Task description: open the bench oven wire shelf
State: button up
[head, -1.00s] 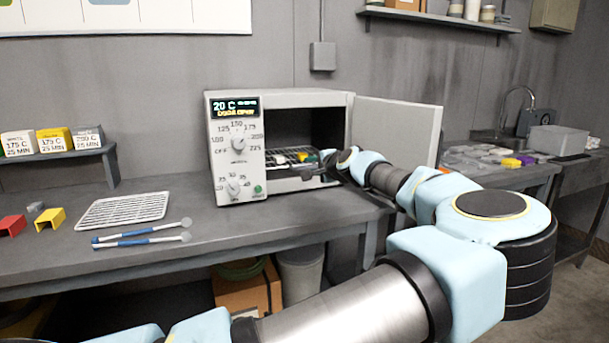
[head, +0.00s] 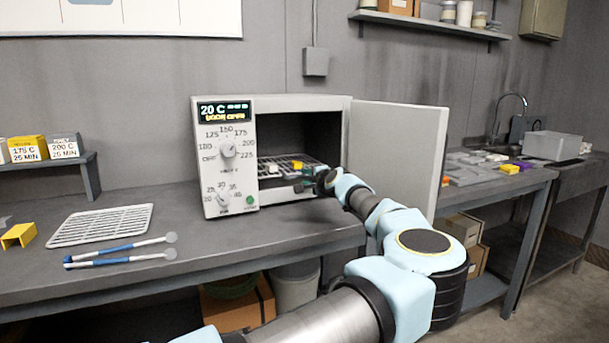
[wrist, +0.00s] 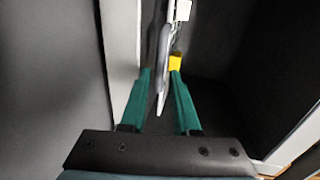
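The bench oven (head: 225,180) stands on the bench with its door (head: 398,150) swung open to the right. Its wire shelf (head: 283,173) is inside the chamber, carrying a white part (head: 272,168) and a yellow part (head: 297,163). My gripper (head: 303,186) reaches into the oven mouth at the shelf's front right. In the wrist view, my gripper (wrist: 160,74) has its green fingers apart. The shelf's edge (wrist: 163,65) shows edge-on between them, with visible gaps. The yellow part also shows in the wrist view (wrist: 175,62). My wrist hides some of the shelf front.
A loose wire rack (head: 100,226) and two blue-handled tools (head: 122,250) lie on the bench (head: 220,245) left of the oven. A yellow bracket (head: 18,236) is at far left. The open door stands close to my arm's right side.

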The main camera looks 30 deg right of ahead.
jog(key=shift+x, duration=1)
grip_shut()
dwell(0.8)
